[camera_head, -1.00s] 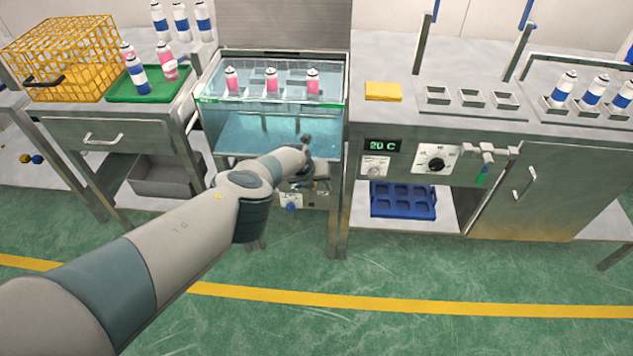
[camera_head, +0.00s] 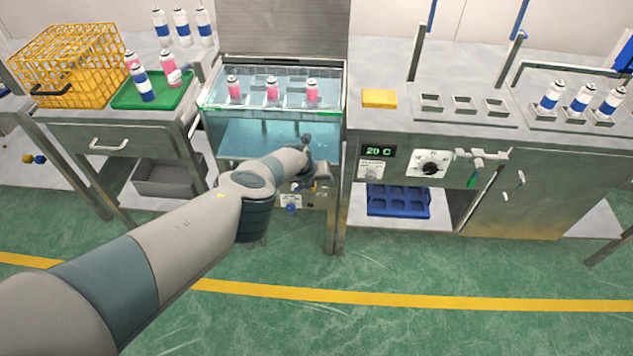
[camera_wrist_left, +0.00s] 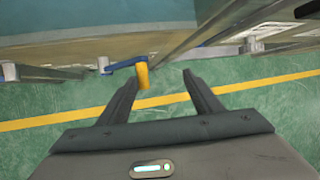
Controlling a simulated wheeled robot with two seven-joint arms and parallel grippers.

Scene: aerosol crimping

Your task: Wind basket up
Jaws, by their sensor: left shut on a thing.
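The basket (camera_head: 295,98) is a grey rack in the glass water tank (camera_head: 226,136), with three pink-and-white cans (camera_head: 272,89) standing in it near the rim. A crank with a blue arm (camera_wrist_left: 124,65) and a yellow knob (camera_wrist_left: 142,74) is on the tank's front side, in the left wrist view. My left gripper (camera_wrist_left: 161,80) is at the knob, which shows by the tip of its left finger. It is shut on the knob, though the fingers look well apart. In the head view my arm hides part of the tank's front. My right gripper is out of view.
A yellow wire cage (camera_head: 66,66) and a green tray (camera_head: 152,92) with cans are at the left. At the right, a metal counter (camera_head: 395,125) carries a yellow sponge (camera_head: 380,98) and several holders. Green floor is open in front.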

